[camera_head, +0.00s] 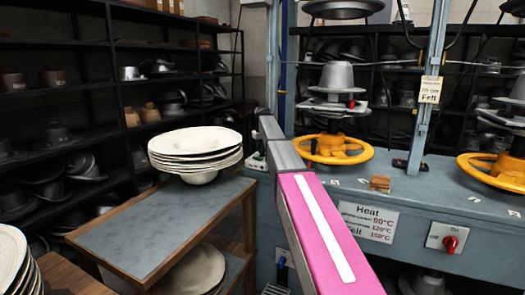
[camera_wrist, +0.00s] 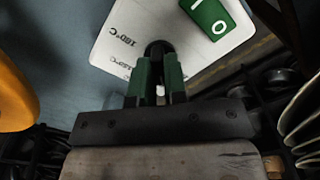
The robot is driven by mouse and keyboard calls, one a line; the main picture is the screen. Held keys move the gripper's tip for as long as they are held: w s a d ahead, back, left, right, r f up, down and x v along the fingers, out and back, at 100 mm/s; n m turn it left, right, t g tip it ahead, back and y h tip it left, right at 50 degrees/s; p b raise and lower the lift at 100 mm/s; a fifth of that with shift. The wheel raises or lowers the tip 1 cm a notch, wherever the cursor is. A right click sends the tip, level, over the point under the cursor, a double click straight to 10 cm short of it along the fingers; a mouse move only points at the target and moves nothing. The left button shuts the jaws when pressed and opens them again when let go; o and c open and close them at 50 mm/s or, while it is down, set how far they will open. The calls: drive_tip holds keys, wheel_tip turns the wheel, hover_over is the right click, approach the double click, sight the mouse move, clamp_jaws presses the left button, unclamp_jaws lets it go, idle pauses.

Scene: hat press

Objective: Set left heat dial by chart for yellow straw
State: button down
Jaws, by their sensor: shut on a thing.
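The left heat dial is a dark round knob (camera_wrist: 158,47) on a white plate (camera_wrist: 112,22) in the wrist view. My arm hides most of the dial in the head view.
A green I/O switch (camera_wrist: 212,16) sits beside the dial. A yellow handwheel (camera_head: 334,150) stands behind my arm. A red rotary switch (camera_head: 450,243) is right of the chart. A wooden cart (camera_head: 150,225) with stacked pale hats (camera_head: 196,150) stands left, close to the arm.

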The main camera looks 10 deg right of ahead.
drive_tip(key=m, duration=0.5)
drive_tip(key=shift+m, duration=2.4)
drive_tip(key=c, duration=1.2)
unclamp_jaws()
drive_tip(key=shift+o, duration=0.2)
wheel_tip(320, 180, up, 11)
drive_tip(key=shift+s+f, duration=0.1)
